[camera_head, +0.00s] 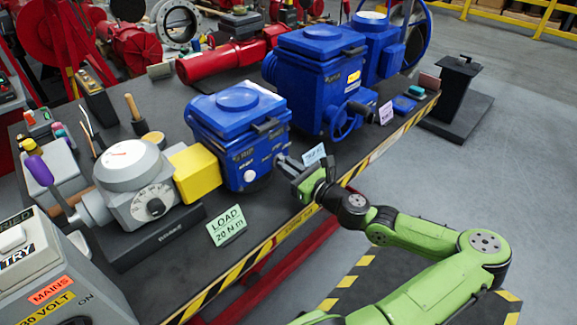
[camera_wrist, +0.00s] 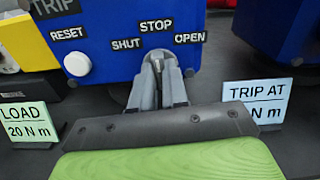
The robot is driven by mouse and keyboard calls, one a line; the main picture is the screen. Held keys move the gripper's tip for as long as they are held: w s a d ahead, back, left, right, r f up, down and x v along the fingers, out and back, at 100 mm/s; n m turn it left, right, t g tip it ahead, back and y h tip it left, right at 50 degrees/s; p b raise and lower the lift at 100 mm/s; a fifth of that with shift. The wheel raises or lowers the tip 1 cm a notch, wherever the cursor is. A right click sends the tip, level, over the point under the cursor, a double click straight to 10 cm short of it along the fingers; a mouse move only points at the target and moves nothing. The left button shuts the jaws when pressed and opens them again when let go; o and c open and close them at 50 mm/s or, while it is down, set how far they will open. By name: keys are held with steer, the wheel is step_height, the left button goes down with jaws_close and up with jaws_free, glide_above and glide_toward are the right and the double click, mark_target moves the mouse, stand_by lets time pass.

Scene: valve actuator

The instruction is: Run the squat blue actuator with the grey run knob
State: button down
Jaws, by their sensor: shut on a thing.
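The squat blue actuator (camera_head: 238,130) stands on the bench in the middle of the head view, with a white reset button on its front. In the wrist view its front face (camera_wrist: 110,45) carries the words RESET, SHUT, STOP and OPEN. My gripper (camera_head: 287,163) reaches its front from the right. In the wrist view my gripper (camera_wrist: 160,75) is shut on the run knob, below STOP and between SHUT and OPEN. The fingers hide most of the knob, so its pointer setting cannot be read. The white reset button (camera_wrist: 77,64) is left of the fingers.
A LOAD 20 N m card (camera_head: 227,225) stands at the bench's front edge. A TRIP AT card (camera_wrist: 257,102) stands right of my gripper. A grey dial unit (camera_head: 135,180) joins the actuator through a yellow block (camera_head: 195,173). A larger blue actuator (camera_head: 318,80) stands behind right.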

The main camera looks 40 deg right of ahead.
steer(key=n, duration=0.3)
steer(key=shift+n, duration=0.4)
steer(key=shift+a+n, duration=0.1)
steer(key=shift+n, duration=1.9)
steer(key=c, duration=1.1)
jaws_free()
steer(key=shift+c, duration=0.2)
steer(key=s+p, duration=0.2)
steer(key=s, duration=1.3)
steer(key=shift+s+d, duration=0.25)
steer(key=shift+s, duration=0.1)
